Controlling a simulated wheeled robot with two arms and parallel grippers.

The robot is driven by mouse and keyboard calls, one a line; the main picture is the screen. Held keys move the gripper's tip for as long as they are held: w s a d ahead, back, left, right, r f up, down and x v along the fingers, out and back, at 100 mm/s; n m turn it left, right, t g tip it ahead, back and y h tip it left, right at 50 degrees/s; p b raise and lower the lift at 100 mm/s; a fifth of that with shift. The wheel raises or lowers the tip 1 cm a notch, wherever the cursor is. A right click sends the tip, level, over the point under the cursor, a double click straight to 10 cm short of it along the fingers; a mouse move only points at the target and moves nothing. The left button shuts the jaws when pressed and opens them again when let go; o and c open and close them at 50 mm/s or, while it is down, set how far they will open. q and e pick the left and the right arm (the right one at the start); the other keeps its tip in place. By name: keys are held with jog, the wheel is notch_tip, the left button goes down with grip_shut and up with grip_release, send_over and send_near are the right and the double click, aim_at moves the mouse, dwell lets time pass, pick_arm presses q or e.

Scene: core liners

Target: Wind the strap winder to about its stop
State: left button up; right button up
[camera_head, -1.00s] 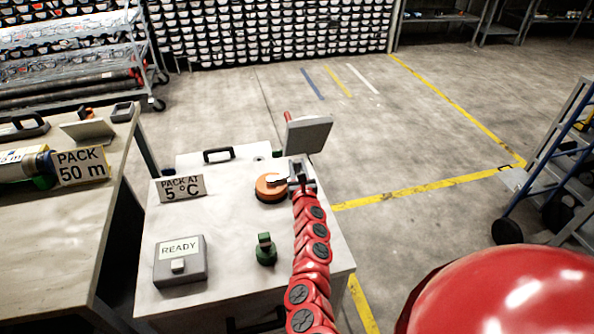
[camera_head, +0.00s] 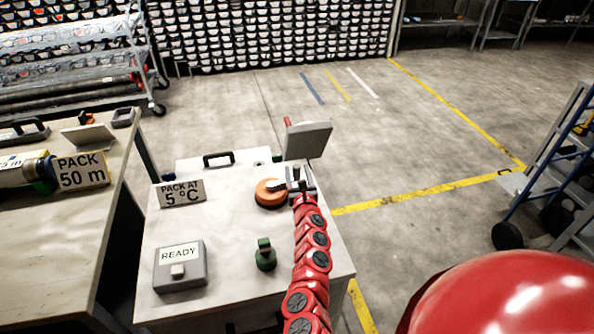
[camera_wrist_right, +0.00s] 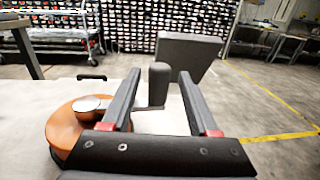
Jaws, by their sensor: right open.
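The strap winder (camera_head: 270,197) is an orange disc on the white cabinet top, with a grey crank arm reaching right from its hub. In the right wrist view the orange disc (camera_wrist_right: 66,128) is at the left, with a round grey hub cap. The dark upright crank knob (camera_wrist_right: 158,86) stands between the fingers of my right gripper (camera_wrist_right: 160,78). The fingers are open, one on each side of the knob, with a visible gap to each. In the head view my right gripper (camera_head: 298,184) is at the winder's right side. My left gripper is out of view.
A grey panel (camera_head: 307,140) stands just behind the gripper. A bench with a "PACK 50 m" sign (camera_head: 81,171) stands left.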

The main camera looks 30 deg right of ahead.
jog(key=p+v, duration=0.2)
jog(key=v, duration=1.3)
jog(key=shift+a, duration=0.15)
jog(key=shift+v, duration=0.75)
jog(key=shift+r, duration=0.1)
